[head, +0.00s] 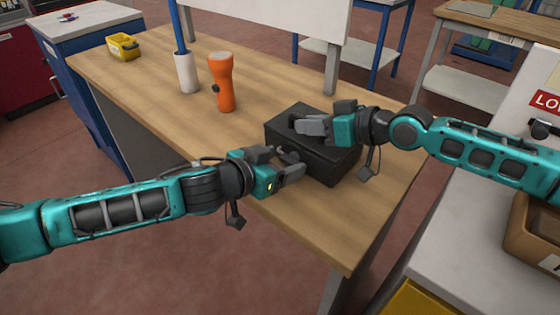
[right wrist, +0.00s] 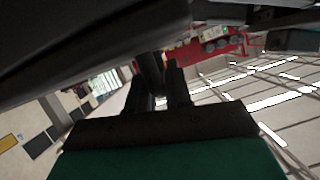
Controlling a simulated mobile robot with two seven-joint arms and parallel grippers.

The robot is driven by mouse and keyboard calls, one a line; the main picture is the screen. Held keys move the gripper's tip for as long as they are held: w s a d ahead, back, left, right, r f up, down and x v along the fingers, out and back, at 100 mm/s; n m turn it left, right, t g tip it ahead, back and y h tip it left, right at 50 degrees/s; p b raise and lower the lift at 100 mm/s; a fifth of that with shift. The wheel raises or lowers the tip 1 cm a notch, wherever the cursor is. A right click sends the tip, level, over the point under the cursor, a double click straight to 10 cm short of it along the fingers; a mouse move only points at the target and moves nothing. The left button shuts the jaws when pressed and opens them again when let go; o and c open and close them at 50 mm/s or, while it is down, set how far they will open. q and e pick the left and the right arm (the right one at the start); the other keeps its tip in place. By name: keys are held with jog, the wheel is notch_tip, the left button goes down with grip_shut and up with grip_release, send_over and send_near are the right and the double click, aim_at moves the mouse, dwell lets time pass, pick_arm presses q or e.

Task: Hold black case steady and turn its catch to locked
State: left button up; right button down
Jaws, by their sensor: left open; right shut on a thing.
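The black case (head: 335,158) sits on the wooden table near its right end. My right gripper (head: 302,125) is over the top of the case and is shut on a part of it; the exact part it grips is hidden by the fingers. My left gripper (head: 286,164) is open at the front left side of the case. A small dark knob, perhaps the catch, shows between or just beyond its fingers; I cannot tell whether they touch it or how it is turned.
An orange flashlight (head: 224,84) stands behind and left of the case. A brown box (head: 538,235) is on the right counter. The front table area is clear.

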pick_arm(q)
jog(key=c, duration=1.1)
jog(key=shift+o, duration=0.2)
jog(key=shift+s, duration=0.1)
jog(key=m, duration=0.1)
jog(key=m+t+y, duration=0.1)
jog(key=m+t, duration=0.1)
jog(key=m, duration=0.1)
jog(key=shift+s+d+f+y, duration=0.2)
jog(key=shift+s+d+y, duration=0.1)
jog(key=shift+d+y, duration=0.1)
jog(key=m, duration=0.1)
jog(key=m+t, duration=0.1)
jog(key=m+t+y, duration=0.1)
jog(key=m, duration=0.1)
jog(key=shift+s+d+f, duration=0.1)
jog(key=shift+s+f, duration=0.05)
jog(key=shift+f, duration=0.1)
jog(key=shift+m+t, duration=0.3)
jog(key=shift+t, duration=0.1)
jog(key=o, duration=1.1)
jog(key=shift+c, duration=0.2)
